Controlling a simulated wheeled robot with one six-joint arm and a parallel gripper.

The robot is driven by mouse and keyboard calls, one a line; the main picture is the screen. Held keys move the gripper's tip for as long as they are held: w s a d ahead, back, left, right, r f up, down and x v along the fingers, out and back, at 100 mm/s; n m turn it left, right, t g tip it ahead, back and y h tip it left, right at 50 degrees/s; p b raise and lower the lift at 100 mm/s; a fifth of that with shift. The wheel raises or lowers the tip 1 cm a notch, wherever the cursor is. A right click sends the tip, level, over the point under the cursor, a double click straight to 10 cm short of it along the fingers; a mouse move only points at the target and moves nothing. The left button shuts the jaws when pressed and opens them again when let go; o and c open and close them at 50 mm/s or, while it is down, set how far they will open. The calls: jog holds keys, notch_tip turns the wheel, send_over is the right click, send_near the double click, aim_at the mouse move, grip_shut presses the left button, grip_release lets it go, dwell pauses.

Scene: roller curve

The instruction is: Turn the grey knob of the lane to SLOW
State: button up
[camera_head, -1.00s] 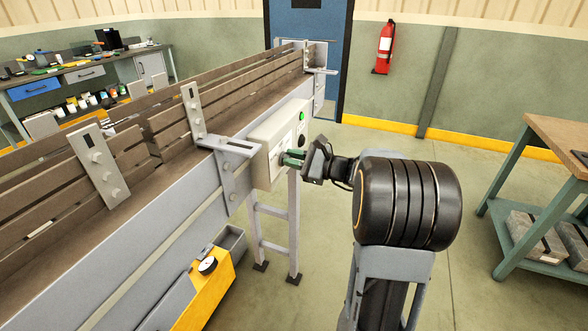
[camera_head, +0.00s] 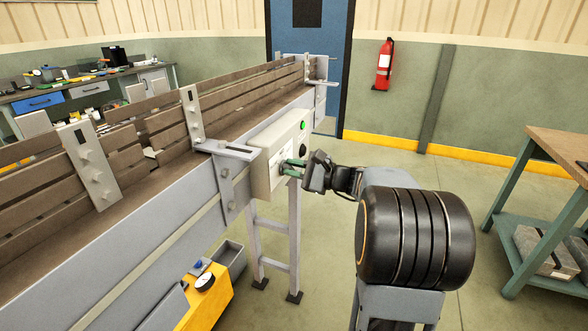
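The grey control box (camera_head: 268,165) is fixed to the side of the conveyor lane (camera_head: 130,215). A green light (camera_head: 303,126) and a dark round control (camera_head: 302,149) show on its face. My gripper (camera_head: 290,166) reaches in from the right, with its green-tipped fingers at the lower part of the box face. The grey knob is not clearly visible; the fingers cover that spot. I cannot tell whether the fingers touch or grip it, and the SLOW marking is too small to read.
A yellow unit with a black dial (camera_head: 205,283) and a grey bin (camera_head: 229,259) stand below the lane. A support leg (camera_head: 294,235) is under the box. A green-framed table (camera_head: 556,150) is at the right. Open floor lies between.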

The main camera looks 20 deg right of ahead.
jog(key=o, duration=0.4)
jog(key=shift+o, duration=0.2)
jog(key=v, duration=1.4)
jog(key=shift+w+a, duration=0.1)
